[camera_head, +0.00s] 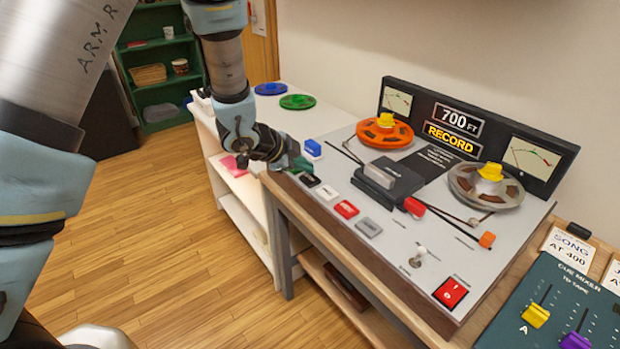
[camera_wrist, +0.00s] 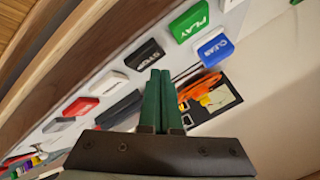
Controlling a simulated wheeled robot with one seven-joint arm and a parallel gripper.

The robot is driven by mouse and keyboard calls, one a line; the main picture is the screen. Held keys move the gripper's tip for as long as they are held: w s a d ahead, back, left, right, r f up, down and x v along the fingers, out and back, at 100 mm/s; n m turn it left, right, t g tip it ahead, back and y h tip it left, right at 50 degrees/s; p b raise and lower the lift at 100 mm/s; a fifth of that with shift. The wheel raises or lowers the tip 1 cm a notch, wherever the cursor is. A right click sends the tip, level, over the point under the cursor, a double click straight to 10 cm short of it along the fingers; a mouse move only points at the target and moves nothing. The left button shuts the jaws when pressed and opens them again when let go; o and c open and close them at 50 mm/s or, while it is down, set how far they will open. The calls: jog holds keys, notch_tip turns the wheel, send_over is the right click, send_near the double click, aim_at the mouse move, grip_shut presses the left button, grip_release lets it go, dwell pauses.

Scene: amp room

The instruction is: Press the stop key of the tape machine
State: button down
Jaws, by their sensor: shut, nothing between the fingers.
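The tape machine (camera_head: 400,255) stands on a wooden bench and its display reads "700 FT" and "RECORD". Its black stop key (camera_head: 309,180) is in the row along the near left edge. In the wrist view the stop key (camera_wrist: 145,54), lettered STOP, lies just beyond and left of the fingertips. My gripper (camera_head: 300,164) is shut and empty, its green fingers over the key row's far end. In the wrist view my gripper (camera_wrist: 160,74) has both fingers together. I cannot tell whether the tips touch the panel. The green PLAY key (camera_wrist: 190,20) shows right of STOP.
A blue CLEAR key (camera_wrist: 214,49) is close to the fingers. White (camera_head: 327,193), red (camera_head: 346,209) and grey (camera_head: 369,228) keys continue the row. An orange reel (camera_head: 385,134) and a grey reel (camera_head: 470,190) are on top. A mixer (camera_head: 560,300) stands at right.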

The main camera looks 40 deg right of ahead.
aim_at(306, 179)
jog(key=shift+f, duration=0.1)
jog(key=shift+f+b, duration=0.3)
jog(key=shift+b, duration=0.05)
jog(key=shift+f+b, duration=0.4)
jog(key=shift+f, duration=0.1)
dwell(0.8)
jog(key=shift+r, duration=0.15)
jog(key=shift+r+p, duration=0.75)
jog(key=shift+r, duration=0.05)
jog(key=shift+r+p, duration=2.05)
jog(key=shift+r, duration=0.45)
